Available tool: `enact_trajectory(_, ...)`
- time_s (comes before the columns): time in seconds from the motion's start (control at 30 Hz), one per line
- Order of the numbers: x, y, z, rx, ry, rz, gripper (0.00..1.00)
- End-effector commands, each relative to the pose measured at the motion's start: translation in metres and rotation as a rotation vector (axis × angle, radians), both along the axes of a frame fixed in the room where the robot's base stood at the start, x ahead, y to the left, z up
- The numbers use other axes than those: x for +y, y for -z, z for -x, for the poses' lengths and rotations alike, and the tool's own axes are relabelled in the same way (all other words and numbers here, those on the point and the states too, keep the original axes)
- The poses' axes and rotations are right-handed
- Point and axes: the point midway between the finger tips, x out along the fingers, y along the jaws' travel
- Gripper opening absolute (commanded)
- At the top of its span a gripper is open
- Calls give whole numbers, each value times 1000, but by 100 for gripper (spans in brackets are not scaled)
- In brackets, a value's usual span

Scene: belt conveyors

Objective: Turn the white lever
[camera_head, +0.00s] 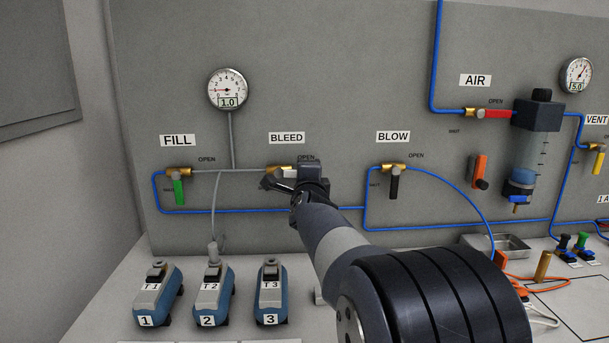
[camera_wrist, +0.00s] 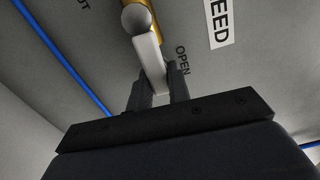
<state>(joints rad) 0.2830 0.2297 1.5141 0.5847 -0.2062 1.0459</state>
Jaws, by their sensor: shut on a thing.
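The white lever (camera_wrist: 149,58) sits on a brass valve under the BLEED label (camera_head: 287,138). In the wrist view it runs from a round grey hub (camera_wrist: 136,18) down between my fingers, on the side of the OPEN marking (camera_wrist: 182,61). My gripper (camera_wrist: 158,88) is shut on the lever, one finger on each side of it. In the head view my gripper (camera_head: 297,178) covers most of the valve. A short pale part of the lever (camera_head: 288,173) shows, lying roughly level toward OPEN.
A green lever (camera_head: 179,191) under FILL hangs down at the left. A black lever (camera_head: 394,186) under BLOW hangs down at the right. A gauge (camera_head: 228,89) is above. Several blue devices (camera_head: 213,296) stand on the bench below. Blue tubing runs along the panel.

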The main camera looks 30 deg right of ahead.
Motion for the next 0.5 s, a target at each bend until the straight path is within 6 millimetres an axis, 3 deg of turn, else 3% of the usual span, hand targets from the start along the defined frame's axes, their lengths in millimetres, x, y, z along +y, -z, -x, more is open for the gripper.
enact_trajectory(0.5, 0, -4, 0, 26, 0, 64, 0)
